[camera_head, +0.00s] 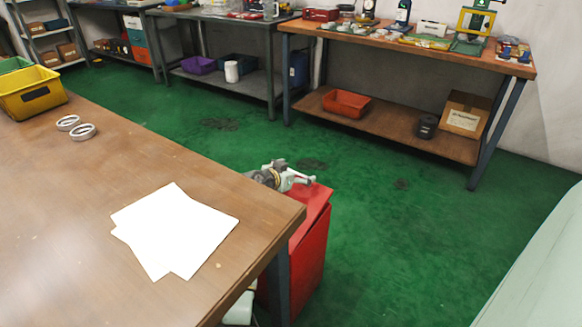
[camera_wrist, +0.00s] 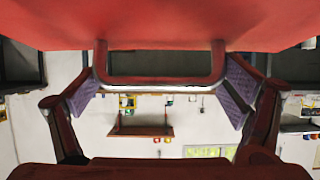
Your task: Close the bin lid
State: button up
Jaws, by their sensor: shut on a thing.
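The red bin (camera_head: 312,262) stands on the floor beyond the table's right corner, partly hidden by the table. Its red lid (camera_head: 318,203) shows at the top; I cannot tell how far open it is. My gripper is at the lid's far left edge in the head view, where its fingers are hidden and the wrist (camera_head: 285,176) shows.
A brown table (camera_head: 90,210) with white sheets (camera_head: 175,225), two metal rings (camera_head: 82,131) and a yellow bin (camera_head: 30,92) lies at the left. A workbench (camera_head: 410,42) stands along the back wall. Green floor (camera_head: 400,230) is clear right of the red bin.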

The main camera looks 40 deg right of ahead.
jog(key=f, duration=0.2)
jog(key=f+y+b, duration=0.1)
jog(key=shift+w+d+f, duration=0.3)
jog(key=shift+w+d, duration=0.05)
jog(key=shift+w, duration=0.05)
jog(key=shift+d+f+b, duration=0.15)
jog(key=shift+f+b, duration=0.4)
jog(key=shift+f, duration=0.1)
jog(key=o, duration=1.3)
jog(key=shift+f, duration=0.1)
jog(key=shift+c, duration=0.2)
jog(key=shift+o, duration=0.8)
jog(key=shift+f, duration=0.1)
jog(key=v, duration=0.7)
